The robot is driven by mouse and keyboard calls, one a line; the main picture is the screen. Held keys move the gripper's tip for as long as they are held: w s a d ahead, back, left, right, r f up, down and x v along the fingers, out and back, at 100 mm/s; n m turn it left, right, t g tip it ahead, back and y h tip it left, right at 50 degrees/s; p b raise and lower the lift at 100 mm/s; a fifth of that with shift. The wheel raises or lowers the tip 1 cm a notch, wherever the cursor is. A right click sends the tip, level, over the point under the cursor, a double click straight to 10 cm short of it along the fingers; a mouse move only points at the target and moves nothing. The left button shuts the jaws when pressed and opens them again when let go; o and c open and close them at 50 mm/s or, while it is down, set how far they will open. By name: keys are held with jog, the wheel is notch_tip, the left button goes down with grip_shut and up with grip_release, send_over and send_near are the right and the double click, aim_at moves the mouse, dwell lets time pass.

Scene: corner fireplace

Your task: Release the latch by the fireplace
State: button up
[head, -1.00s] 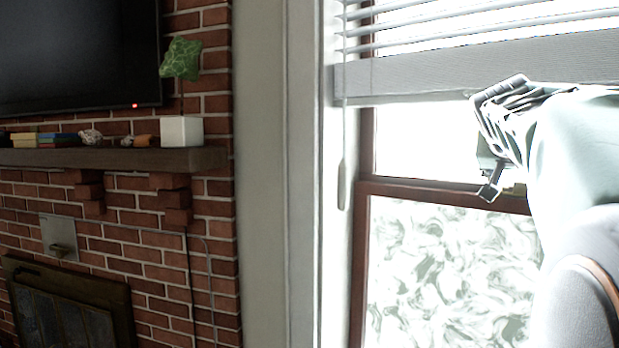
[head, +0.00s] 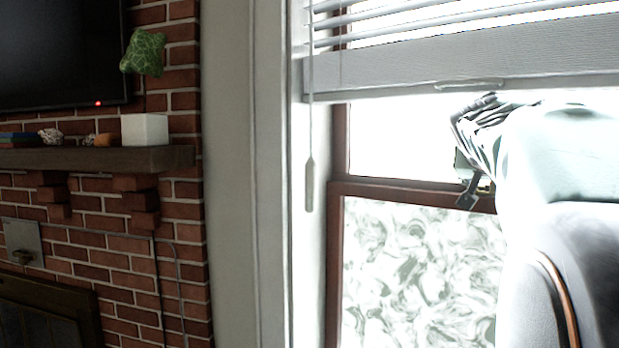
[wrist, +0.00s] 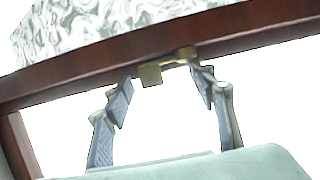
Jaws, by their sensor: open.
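The latch is a small brass-coloured fitting (wrist: 151,75) on the dark red-brown window rail (wrist: 90,72) in the wrist view. My gripper (wrist: 163,78) is open, with one finger on either side of the latch. The fingertips reach close to the rail; whether they touch the latch I cannot tell. My own arm covers much of the window's right side there.
A white blind (head: 400,70) hangs just above my gripper, with a pull cord (head: 310,185) to the left. Patterned glass (head: 410,275) fills the lower sash. At the left is a brick fireplace with a mantel (head: 90,158), a white box (head: 145,129) and a dark screen (head: 55,50).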

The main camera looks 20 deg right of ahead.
jog(key=shift+c, duration=0.2)
jog(key=c, duration=1.1)
